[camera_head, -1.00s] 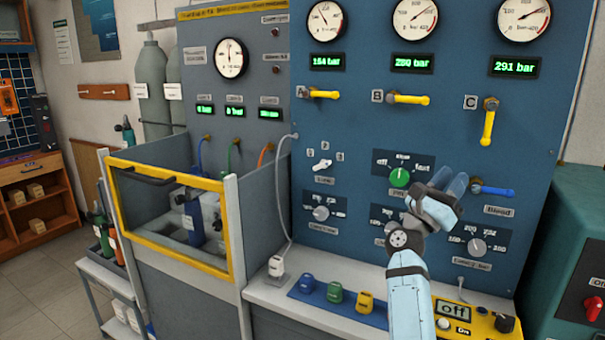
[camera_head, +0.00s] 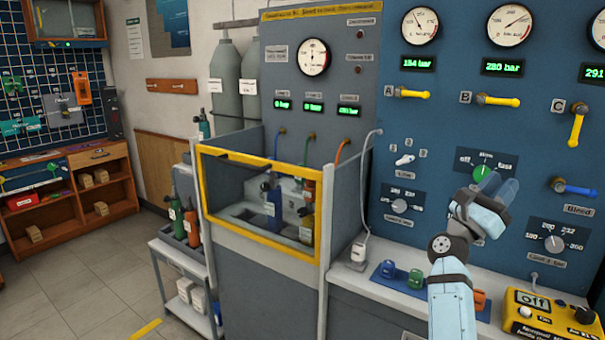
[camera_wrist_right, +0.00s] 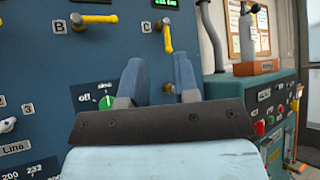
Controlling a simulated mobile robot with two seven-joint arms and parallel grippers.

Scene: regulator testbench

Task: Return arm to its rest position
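My right arm reaches up from the bottom of the head view. Its gripper (camera_head: 503,190) is in front of the blue test panel (camera_head: 440,110), close to the green knob (camera_head: 482,172) in the picture. In the right wrist view my right gripper (camera_wrist_right: 157,75) has its two blue-grey fingers apart with nothing between them. There the green knob (camera_wrist_right: 107,101) shows just left of the fingers, outside them. My left gripper is in neither view.
Yellow valve handles (camera_head: 498,100) and a blue bleed handle (camera_head: 573,187) stick out of the panel. A yellow control box (camera_head: 545,318) sits on the bench at lower right. A yellow-framed enclosure (camera_head: 262,250) stands left of it. Floor (camera_head: 90,290) at left is clear.

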